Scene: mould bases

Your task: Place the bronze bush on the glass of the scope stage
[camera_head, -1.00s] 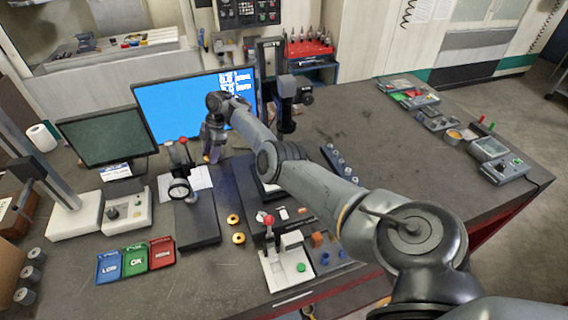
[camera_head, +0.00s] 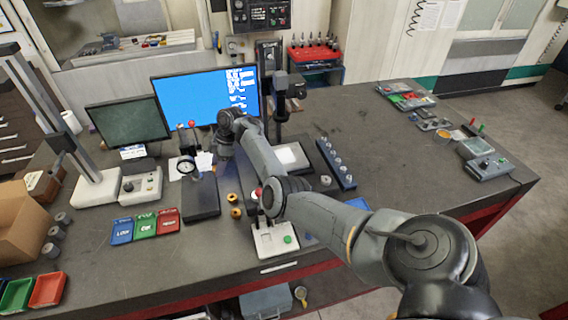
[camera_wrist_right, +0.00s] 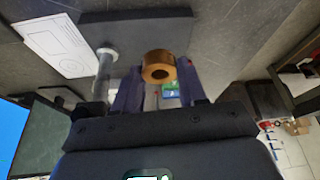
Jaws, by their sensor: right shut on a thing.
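My right gripper (camera_head: 223,154) is in front of the blue monitor, left of the scope stage. In the right wrist view the gripper (camera_wrist_right: 158,88) is shut on the bronze bush (camera_wrist_right: 158,66), a short ring with its round hole showing. In the head view the held bush is hidden by the gripper and wrist. The scope stage's pale glass (camera_head: 292,157) lies right of my forearm, at the foot of the dark scope column (camera_head: 281,105); its left part is covered by the arm. The visible glass looks bare. My left gripper is not in view.
A dial gauge stand (camera_head: 188,166) is left of the gripper. Two brass-coloured rings (camera_head: 235,212) lie on the bench. A blue rack of pins (camera_head: 337,165) is right of the stage. Blue, green and red trays (camera_head: 144,226) lie front left.

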